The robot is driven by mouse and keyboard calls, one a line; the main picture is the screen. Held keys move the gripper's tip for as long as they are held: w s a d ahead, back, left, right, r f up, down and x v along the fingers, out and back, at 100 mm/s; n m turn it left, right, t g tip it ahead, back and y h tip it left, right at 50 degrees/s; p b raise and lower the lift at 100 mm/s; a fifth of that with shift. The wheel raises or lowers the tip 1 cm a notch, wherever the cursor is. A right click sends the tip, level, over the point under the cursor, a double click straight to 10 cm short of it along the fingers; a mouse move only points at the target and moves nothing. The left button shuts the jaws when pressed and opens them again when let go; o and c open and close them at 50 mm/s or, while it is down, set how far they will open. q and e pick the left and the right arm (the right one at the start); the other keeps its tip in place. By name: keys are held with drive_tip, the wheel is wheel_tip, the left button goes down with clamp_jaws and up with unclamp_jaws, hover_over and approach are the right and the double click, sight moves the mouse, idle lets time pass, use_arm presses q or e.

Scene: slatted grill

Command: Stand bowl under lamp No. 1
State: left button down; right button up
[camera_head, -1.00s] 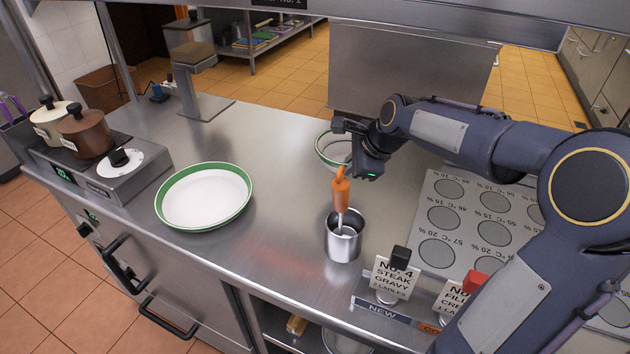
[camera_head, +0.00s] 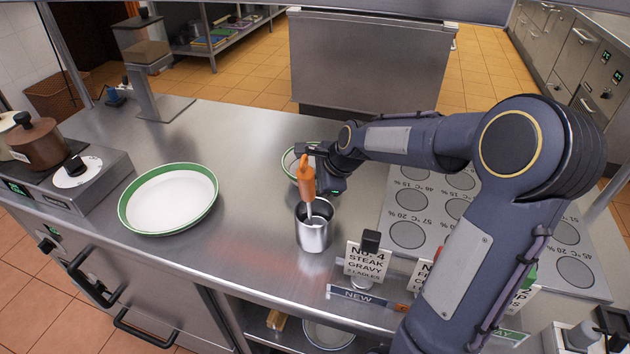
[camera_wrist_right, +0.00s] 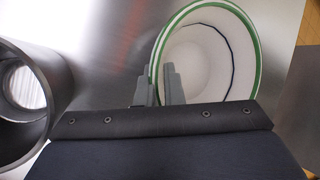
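The bowl (camera_head: 289,164) is white with a green rim and sits behind the orange-handled ladle, near the counter's back edge. The ladle and my gripper hide part of it. My right gripper (camera_head: 326,168) is at its right side. In the right wrist view, the fingers (camera_wrist_right: 159,88) stand close together on either side of the bowl's wall (camera_wrist_right: 205,50), one inside and one outside, with little gap, so they look shut on it. Lamp No. 1 is not seen; only an overhead metal bar crosses the top. My left gripper is out of view.
A steel pot (camera_head: 313,235) with the ladle (camera_head: 307,180) stands just in front of the bowl. A green-rimmed plate (camera_head: 168,198) lies on the left, below a lamp-like post (camera_head: 148,90). A marked sheet (camera_head: 395,220) lies right. The counter between plate and pot is clear.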

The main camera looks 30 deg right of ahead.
drive_tip(key=o, duration=0.3)
drive_tip(key=shift+o, duration=0.2)
drive_tip(key=shift+r, duration=0.1)
drive_tip(key=shift+r, duration=0.25)
drive_tip(key=v, duration=1.1)
drive_tip(key=shift+s+r+p, duration=0.2)
drive_tip(key=shift+r+p, duration=0.1)
